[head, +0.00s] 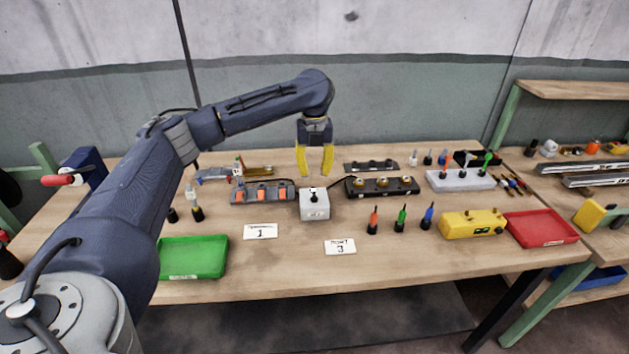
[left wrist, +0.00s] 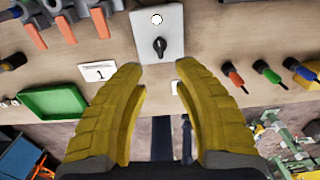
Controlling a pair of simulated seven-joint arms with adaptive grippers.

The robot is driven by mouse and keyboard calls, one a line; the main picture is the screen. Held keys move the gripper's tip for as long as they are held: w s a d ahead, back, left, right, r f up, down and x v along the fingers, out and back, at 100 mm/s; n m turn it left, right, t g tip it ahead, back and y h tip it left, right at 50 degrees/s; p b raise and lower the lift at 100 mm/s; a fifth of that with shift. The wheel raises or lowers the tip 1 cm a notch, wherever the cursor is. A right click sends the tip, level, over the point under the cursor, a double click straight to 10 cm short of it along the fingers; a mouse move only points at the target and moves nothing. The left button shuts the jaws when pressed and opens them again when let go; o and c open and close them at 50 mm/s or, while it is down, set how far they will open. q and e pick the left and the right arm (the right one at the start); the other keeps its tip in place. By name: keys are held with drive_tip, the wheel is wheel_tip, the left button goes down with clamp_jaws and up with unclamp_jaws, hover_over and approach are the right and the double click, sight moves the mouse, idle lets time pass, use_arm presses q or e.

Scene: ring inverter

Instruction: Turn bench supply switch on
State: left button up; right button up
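The bench supply switch is a light grey box (head: 314,207) in the middle of the bench, with a black rotary knob (head: 313,197) on its face. In the left wrist view the box (left wrist: 174,23) is at the top centre, with the knob (left wrist: 159,45) and a small white round lamp (left wrist: 157,19). My left gripper (head: 314,168) has yellow fingers pointing down, spread apart and empty, above and behind the box in the head view. In the left wrist view its fingertips (left wrist: 158,70) are apart, with the knob beyond the gap between them. My right gripper is not in view.
A block with orange levers (head: 263,192) stands left of the box, and a black strip with round parts (head: 382,187) stands right. Red, green and blue screwdriver-like pieces (head: 401,220) stand at front right. A green tray (head: 193,257) and a red tray (head: 541,228) flank the bench.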

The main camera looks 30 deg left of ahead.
use_arm(q)
drive_tip(key=shift+r, duration=1.1)
